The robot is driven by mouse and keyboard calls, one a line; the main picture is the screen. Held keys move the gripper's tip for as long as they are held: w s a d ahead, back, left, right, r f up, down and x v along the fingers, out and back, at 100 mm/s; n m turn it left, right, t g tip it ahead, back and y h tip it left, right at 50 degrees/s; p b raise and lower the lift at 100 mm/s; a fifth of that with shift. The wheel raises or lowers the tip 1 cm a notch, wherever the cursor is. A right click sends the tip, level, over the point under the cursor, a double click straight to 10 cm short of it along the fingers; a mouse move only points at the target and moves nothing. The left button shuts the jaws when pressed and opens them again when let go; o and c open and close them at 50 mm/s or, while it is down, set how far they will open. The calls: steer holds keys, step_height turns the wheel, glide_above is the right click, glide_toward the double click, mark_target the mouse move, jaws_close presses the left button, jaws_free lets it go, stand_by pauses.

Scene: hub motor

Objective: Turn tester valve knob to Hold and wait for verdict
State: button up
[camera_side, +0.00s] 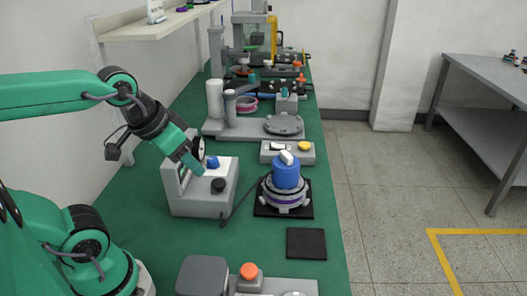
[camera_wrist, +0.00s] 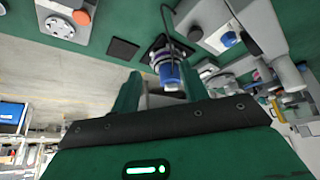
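The tester (camera_side: 192,200) is a pale grey box on the green bench, with a round gauge, a blue knob (camera_side: 213,162) on top and a black knob (camera_side: 218,185) at its front. Which one is the valve knob, and its setting, I cannot tell. In the wrist view the tester (camera_wrist: 212,22) is at upper right with its blue knob (camera_wrist: 229,40). My gripper (camera_side: 193,166) is by the tester's gauge and top; contact is unclear. In the wrist view its fingers (camera_wrist: 160,90) stand apart with nothing held. The verdict display is not readable.
The hub motor (camera_side: 284,196) with a blue cap (camera_side: 286,172) sits on a black pad, joined to the tester by a cable. An empty dark pad (camera_side: 306,244) lies nearer. A box with a yellow button (camera_side: 304,147) and a grey press stand (camera_side: 240,125) are behind.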

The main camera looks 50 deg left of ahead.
steer(key=shift+o, duration=0.6)
steer(key=shift+w+a+n, duration=0.15)
steer(key=shift+w+n, duration=0.15)
steer(key=shift+n, duration=0.1)
steer(key=n+g, duration=0.5)
steer(key=n, duration=1.9)
glide_toward(212, 159)
steer(key=shift+d, duration=0.5)
steer(key=shift+w+a+f+n+g, duration=0.2)
steer(key=shift+a+f+n+g, duration=0.1)
steer(key=shift+a+f+n, duration=0.15)
steer(key=shift+f, duration=0.1)
steer(key=shift+f, duration=3.85)
steer(key=c, duration=1)
